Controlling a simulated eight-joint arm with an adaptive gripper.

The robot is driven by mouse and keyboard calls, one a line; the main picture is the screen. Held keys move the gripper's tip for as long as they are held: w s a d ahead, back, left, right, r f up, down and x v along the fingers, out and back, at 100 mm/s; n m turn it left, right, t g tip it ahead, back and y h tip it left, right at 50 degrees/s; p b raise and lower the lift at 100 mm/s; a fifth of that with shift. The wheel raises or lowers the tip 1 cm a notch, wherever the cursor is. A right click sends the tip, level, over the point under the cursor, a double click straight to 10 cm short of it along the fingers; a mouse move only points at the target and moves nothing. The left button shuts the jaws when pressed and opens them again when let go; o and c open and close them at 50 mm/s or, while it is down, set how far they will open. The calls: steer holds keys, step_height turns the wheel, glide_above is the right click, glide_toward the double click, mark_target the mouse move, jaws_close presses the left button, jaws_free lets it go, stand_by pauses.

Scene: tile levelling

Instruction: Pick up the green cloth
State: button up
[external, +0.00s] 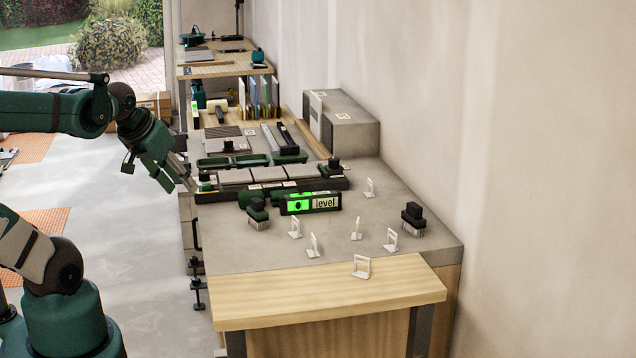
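I cannot make out a green cloth for certain. A small dark green shape (246,199) lies on the grey bench top (400,240), left of the level (310,203) with its bright green display; it is too small to tell whether it is cloth. My gripper (190,185) points down and right at the bench's left edge, by the left end of the row of grey tiles (268,174). It is apart from the dark green shape. Its fingertips are too small to show whether they are open or shut, and I see nothing held.
Several white clips (314,245) stand on the front of the bench. Black-handled tools stand at the right (412,218) and left of the level (257,214). Dark green trays (253,160) lie behind the tiles. A grey block (345,130) stands against the wall.

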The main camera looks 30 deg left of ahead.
steer(key=w, duration=0.1)
steer(key=m+g+h+p, duration=0.35)
steer(key=m+p, duration=0.55)
steer(key=p, duration=0.4)
glide_toward(286, 192)
steer(key=shift+w+d+f+p, duration=0.2)
steer(key=shift+d+f+p, duration=0.2)
steer(key=shift+p, duration=0.05)
steer(key=shift+x, duration=1.25)
steer(key=shift+f, duration=0.1)
steer(key=shift+b+x, duration=0.85)
steer(key=shift+x, duration=1.7)
